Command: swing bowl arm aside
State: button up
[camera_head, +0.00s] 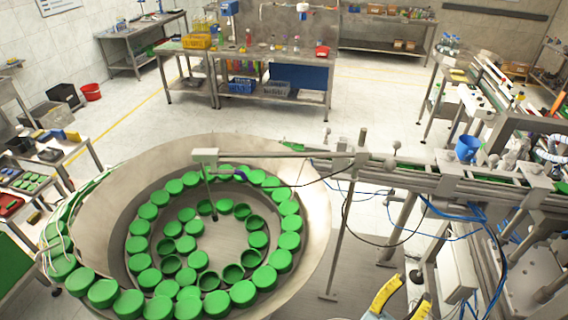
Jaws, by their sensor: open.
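The bowl arm (262,156) is a thin grey bar in the camera_head view. It reaches from the post beside the feed track leftward over the big steel feeder bowl (311,222). A small box sits at its left end, and a thin rod hangs from there toward the bowl's middle. Green caps (217,268) lie in the bowl in rings, some open side up. My gripper (411,289) shows two yellow fingers at the bottom edge, right of the bowl. It is open, apart from the bowl arm, with nothing visible between its fingers. Its lower part is cut off.
An upright post (345,235), blue hoses and a grey box (453,270) stand near my gripper. Benches line the back; the floor between is mostly clear.

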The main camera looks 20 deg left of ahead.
jog(key=w+d+r+n+g+y+b, duration=0.1)
jog(key=w+d+y+b, duration=0.15)
jog(key=w, duration=0.45)
jog(key=w+d+r+n+g+y+b, duration=0.1)
jog(key=w+d+b, duration=0.15)
jog(key=w, duration=0.55)
jog(key=w+a+r+n+y+b, duration=0.5)
jog(key=w+r+n+y+b, duration=0.15)
jog(key=r+n+y, duration=0.45)
jog(key=s+a+r+n+g+y+b, duration=0.2)
jog(key=a+r+n+g+y, duration=0.1)
jog(key=a+n+y, duration=0.25)
jog(key=s+a+r+n+g+y+b, duration=0.2)
jog(key=s+a+r+n+y, duration=0.1)
jog(key=a+n+y, duration=0.3)
jog(key=n+g+y+b, duration=0.1)
jog(key=n+g+b, duration=0.3)
jog(key=n+g, duration=0.65)
send_near(285, 156)
jog(key=shift+n+t, duration=0.7)
jog(key=shift+t, duration=0.25)
jog(key=x, duration=0.7)
jog(key=s+f+b+x, duration=0.1)
jog(key=x, duration=0.2)
jog(key=shift+w+a, duration=0.2)
jog(key=shift+a, duration=0.25)
